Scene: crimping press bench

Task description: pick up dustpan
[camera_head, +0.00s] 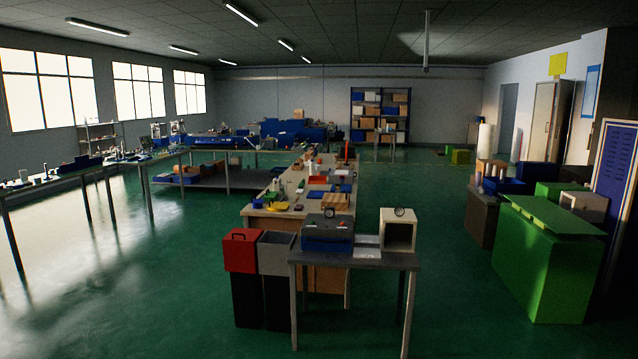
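I cannot make out a dustpan for certain. The long wooden bench (338,222) in the middle holds many small items, too small to identify surely. Among them are a flat red item (318,180) and a yellow item (279,207), and I cannot tell what either is. Neither of my grippers shows in the head view.
A small dark-topped table (385,262) stands nearest, bearing a blue-grey machine (327,236) and a beige box (399,231). A red-topped bin (241,251) and a grey-topped bin (276,258) stand left of it. A green cabinet (540,262) stands right. Green floor lies clear on both sides.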

